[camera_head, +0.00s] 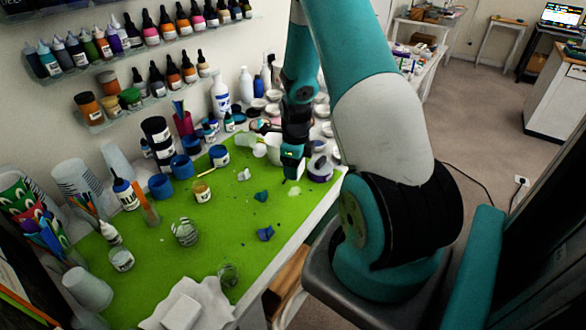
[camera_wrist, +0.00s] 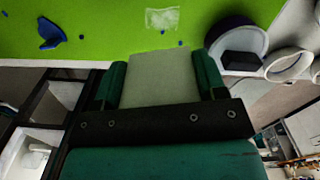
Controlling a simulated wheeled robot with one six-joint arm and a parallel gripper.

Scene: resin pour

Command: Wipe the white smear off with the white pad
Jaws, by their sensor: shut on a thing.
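My gripper (camera_wrist: 160,62) is shut on a pale, greyish-white pad (camera_wrist: 160,84), with one teal finger at each side of it. The white smear (camera_wrist: 162,18) is a thin, pale, roughly rectangular patch on the green mat, just beyond the pad's front edge in the wrist view. A gap of green shows between pad and smear there; I cannot tell the pad's height above the mat. In the head view my gripper (camera_head: 292,165) points down near the mat's right edge, and the smear (camera_head: 294,190) shows just below it. The pad is hard to make out there.
A purple-and-white container (camera_head: 319,168) stands close right of my gripper. Blue pieces (camera_head: 265,233) lie on the green mat (camera_head: 215,235). Bottles and cups crowd the back and left. White crumpled paper with a white block (camera_head: 182,312) lies at the front.

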